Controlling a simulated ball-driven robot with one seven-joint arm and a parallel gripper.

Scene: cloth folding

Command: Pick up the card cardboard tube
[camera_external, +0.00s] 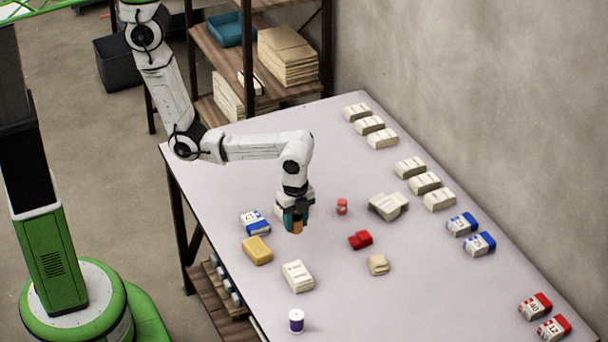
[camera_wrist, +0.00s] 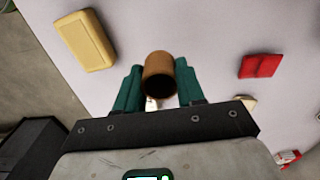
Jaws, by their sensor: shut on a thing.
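The cardboard tube (camera_wrist: 158,72) is brown and hollow, and its open end faces the wrist view. My gripper (camera_wrist: 160,92) has teal fingers on both sides of the tube and is shut on it. In the external view the tube (camera_external: 298,227) shows as a small brown piece between the teal fingers of my gripper (camera_external: 293,216), over the left middle of the table. Whether the tube touches the table cannot be told. The fingers hide part of it.
The pale table (camera_external: 340,310) also bears a yellow block (camera_external: 257,250), a blue-and-white pack (camera_external: 254,222), a white pack (camera_external: 298,276), a red folded cloth (camera_external: 360,240), a red jar (camera_external: 342,207) and a purple-and-white container (camera_external: 296,321). Several packs line the wall side.

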